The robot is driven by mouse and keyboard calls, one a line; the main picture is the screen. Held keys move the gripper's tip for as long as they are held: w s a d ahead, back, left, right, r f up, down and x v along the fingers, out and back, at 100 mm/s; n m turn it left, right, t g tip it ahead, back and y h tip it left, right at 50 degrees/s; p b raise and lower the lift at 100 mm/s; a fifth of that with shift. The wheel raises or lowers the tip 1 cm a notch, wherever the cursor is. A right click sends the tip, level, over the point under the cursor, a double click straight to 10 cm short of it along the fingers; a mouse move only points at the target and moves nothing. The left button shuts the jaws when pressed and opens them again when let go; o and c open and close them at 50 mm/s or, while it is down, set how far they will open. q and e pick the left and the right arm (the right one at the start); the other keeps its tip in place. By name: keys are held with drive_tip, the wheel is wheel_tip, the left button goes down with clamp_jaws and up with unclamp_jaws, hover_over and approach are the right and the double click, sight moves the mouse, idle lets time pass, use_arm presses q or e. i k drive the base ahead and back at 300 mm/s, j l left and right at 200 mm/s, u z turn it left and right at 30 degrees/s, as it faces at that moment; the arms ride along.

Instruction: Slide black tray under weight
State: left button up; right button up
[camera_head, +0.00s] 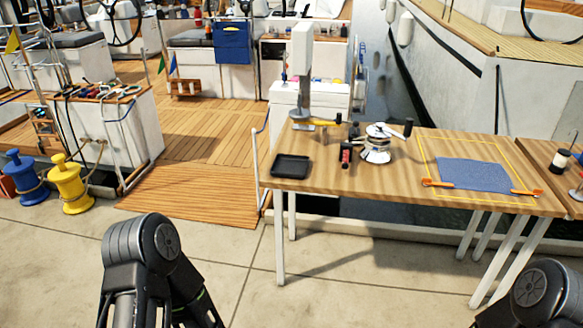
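The black tray (291,166) lies flat on the left front part of the wooden table. It looks empty. Behind it stands a tall white and grey upright (301,70) with a yellow part near its foot; I cannot tell whether this includes the weight. No weight is plainly identifiable. A silver winch (377,145) with a black handle stands right of the tray, apart from it. Parts of my two arms show at the bottom left and bottom right, well short of the table. No fingertips of either gripper are visible.
A small red and black tool (346,155) lies between tray and winch. A blue cloth (475,175) with orange-handled tools lies inside a yellow outline on the right. The table (420,205) has bare wood along its front. Blue and yellow bollards (70,185) stand far left.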

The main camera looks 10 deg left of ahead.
sight(287, 166)
drive_tip(key=i+j+z, duration=0.1)
drive_tip(key=z, duration=0.35)
drive_tip(key=j+z, duration=0.25)
drive_tip(key=z, duration=0.2)
drive_tip(key=j+z, duration=0.25)
drive_tip(key=z, duration=0.2)
drive_tip(key=j+z, duration=0.2)
drive_tip(key=z, duration=0.25)
drive_tip(key=j+z, duration=0.1)
drive_tip(key=j, duration=0.3)
drive_tip(key=k+j+z, duration=0.1)
drive_tip(key=j, duration=0.3)
drive_tip(key=k+j, duration=0.15)
drive_tip(key=j, duration=0.25)
drive_tip(key=k+j+z, duration=0.15)
drive_tip(key=j, duration=0.2)
drive_tip(key=j+z, duration=0.1)
drive_tip(key=j, duration=0.3)
drive_tip(key=k+j+z, duration=0.1)
drive_tip(key=j, duration=0.25)
drive_tip(key=k+j+z, duration=0.1)
drive_tip(key=j, duration=0.3)
drive_tip(key=k, duration=0.1)
